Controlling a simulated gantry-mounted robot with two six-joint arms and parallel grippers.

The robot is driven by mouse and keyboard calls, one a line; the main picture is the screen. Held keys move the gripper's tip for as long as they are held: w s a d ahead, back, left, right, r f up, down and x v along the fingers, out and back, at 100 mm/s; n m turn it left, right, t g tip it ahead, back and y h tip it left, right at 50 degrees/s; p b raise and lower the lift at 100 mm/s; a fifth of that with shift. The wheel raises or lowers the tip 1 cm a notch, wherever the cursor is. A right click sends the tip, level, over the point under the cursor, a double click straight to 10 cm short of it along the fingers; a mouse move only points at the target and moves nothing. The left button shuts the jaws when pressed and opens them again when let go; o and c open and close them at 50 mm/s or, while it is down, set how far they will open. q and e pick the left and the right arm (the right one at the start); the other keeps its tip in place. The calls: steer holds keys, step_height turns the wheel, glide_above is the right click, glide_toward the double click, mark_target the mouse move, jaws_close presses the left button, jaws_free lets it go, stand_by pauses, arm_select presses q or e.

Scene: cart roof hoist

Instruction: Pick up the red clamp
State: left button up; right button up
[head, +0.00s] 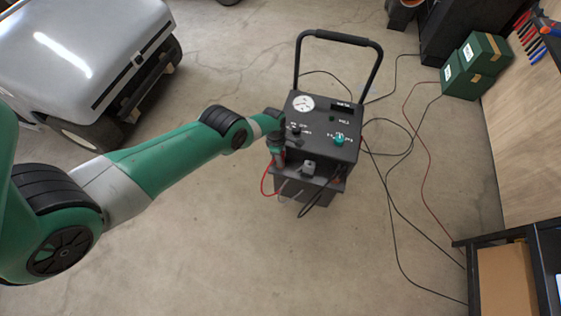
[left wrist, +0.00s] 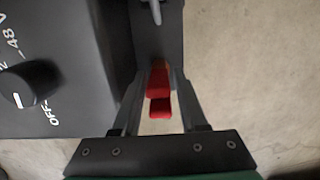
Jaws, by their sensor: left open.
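The red clamp (left wrist: 159,91) shows in the left wrist view at the side of the dark charger cart (left wrist: 62,50). My left gripper (left wrist: 161,76) is open, with one finger on each side of the clamp. I cannot tell whether the fingers touch it. In the head view my left gripper (head: 278,152) is at the left edge of the charger cart (head: 318,160) and mostly hides the clamp. A red cable (head: 264,183) hangs below it. My right gripper is not in view.
The cart has a tall handle (head: 338,37), a dial (head: 303,103) and knobs on top. A grey clamp (head: 309,168) sits at its front. A grey vehicle (head: 85,55) stands at left. Cables lie on the floor at right, near green boxes (head: 475,65). The front floor is clear.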

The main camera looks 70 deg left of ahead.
arm_select(q)
steer(key=shift+r, duration=0.1)
jaws_close()
stand_by(1.2)
